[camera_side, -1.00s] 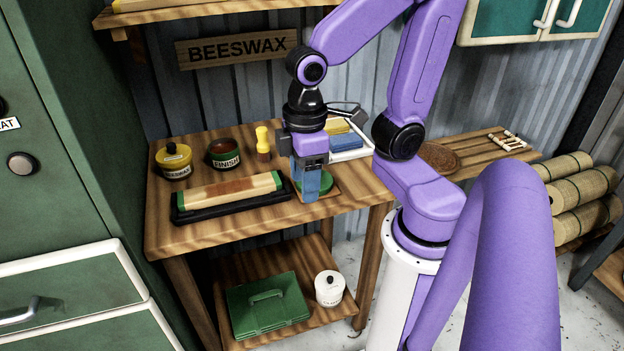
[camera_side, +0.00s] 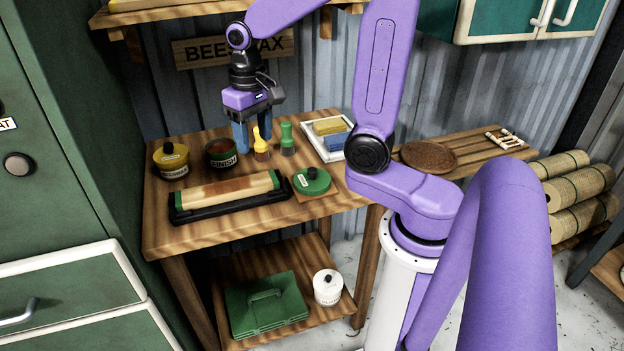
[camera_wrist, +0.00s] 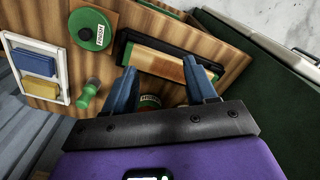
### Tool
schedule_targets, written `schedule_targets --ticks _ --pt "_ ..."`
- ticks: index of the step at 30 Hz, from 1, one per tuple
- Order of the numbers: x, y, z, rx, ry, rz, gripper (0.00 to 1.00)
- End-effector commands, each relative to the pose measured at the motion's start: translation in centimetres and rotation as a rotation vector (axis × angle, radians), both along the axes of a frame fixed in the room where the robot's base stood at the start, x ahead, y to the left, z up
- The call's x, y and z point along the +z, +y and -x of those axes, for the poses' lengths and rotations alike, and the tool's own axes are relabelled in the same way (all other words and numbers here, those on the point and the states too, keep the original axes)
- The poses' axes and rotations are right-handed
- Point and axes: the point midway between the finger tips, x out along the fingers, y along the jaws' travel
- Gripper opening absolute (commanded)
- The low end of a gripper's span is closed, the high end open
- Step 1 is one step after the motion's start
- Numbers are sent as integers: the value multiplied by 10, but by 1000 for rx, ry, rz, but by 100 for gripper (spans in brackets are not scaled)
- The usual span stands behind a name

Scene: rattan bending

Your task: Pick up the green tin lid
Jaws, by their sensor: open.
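The green tin lid (camera_side: 312,183) is round with a dark knob and a white label. It lies on a square wooden board at the bench's front right; in the wrist view it is at the upper left (camera_wrist: 88,33). My gripper (camera_side: 253,147) is open and empty, with blue fingers pointing down. It is left of and behind the lid, well apart from it, near the open green-labelled FINISH tin (camera_side: 222,157) and the yellow-topped brush (camera_side: 261,147). In the wrist view, the FINISH tin shows partly between the fingers (camera_wrist: 160,74), its lower part hidden by my gripper.
A green-handled brush (camera_side: 287,140) stands right of the yellow one. A yellow beeswax tin (camera_side: 172,161) is at the left. A black tray (camera_side: 190,215) bears a long block. A white tray (camera_side: 345,157) holds yellow and blue blocks.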

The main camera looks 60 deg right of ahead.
Motion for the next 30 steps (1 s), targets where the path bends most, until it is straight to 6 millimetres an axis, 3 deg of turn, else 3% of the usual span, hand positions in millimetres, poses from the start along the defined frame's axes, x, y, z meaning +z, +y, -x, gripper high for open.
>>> schedule_targets --ticks 14,23,30 --pt "6 -61 -13 -486 6 -2 56" --pt "9 -101 2 -789 9 -4 56" --pt "10 -132 27 -1023 12 -6 56"
